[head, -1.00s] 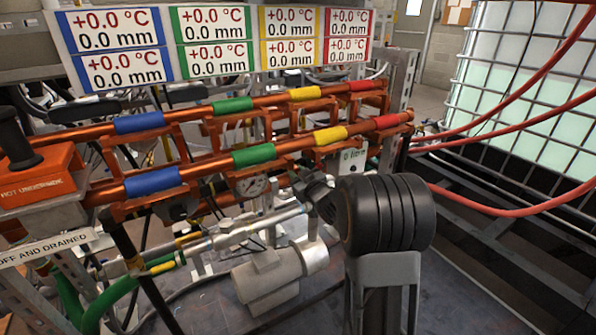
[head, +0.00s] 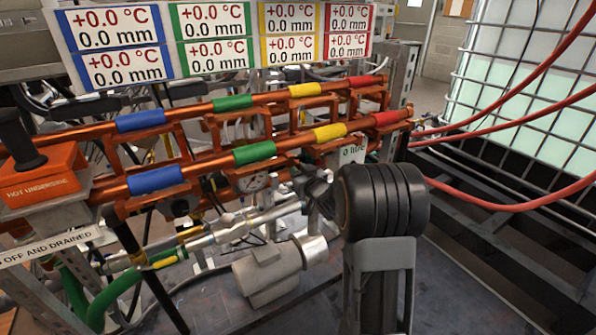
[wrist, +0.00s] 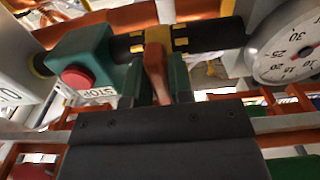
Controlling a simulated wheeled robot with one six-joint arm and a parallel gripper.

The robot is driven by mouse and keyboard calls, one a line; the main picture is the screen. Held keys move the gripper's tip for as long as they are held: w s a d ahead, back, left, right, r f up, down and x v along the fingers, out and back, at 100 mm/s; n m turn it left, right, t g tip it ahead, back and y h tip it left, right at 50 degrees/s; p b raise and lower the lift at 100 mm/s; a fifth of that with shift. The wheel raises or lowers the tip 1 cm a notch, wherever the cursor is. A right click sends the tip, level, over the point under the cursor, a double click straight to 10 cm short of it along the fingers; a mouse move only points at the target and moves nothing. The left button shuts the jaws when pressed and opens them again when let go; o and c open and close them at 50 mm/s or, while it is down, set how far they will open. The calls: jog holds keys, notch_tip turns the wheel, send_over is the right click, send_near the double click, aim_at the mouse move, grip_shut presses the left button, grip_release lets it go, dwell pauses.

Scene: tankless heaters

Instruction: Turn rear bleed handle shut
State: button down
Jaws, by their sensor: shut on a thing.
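An orange bleed handle (wrist: 155,72) shows in the wrist view, hanging from a brown-yellow collar on a dark pipe (wrist: 205,37). My gripper (wrist: 156,88) has its two dark green fingers on either side of this handle and is shut on it. In the head view my gripper (head: 318,192) is small and dark beside the lower orange rail, largely hidden by my black wrist; the handle cannot be made out there.
A green block with a red button (wrist: 78,77) sits left of the handle, and a round dial gauge (wrist: 287,45) is close on the right. Orange rails with coloured bands (head: 255,153) run above my gripper. A grey motor (head: 268,275) stands below left. Red hoses (head: 505,207) cross at right.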

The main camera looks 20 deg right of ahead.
jog(key=c, duration=1.1)
grip_release()
jog(key=s+d+p, duration=0.1)
jog(key=s+p, duration=0.1)
jog(key=s, duration=1.1)
jog(key=shift+s+d, duration=0.25)
jog(key=shift+s, duration=0.1)
jog(key=shift+s+d, duration=0.1)
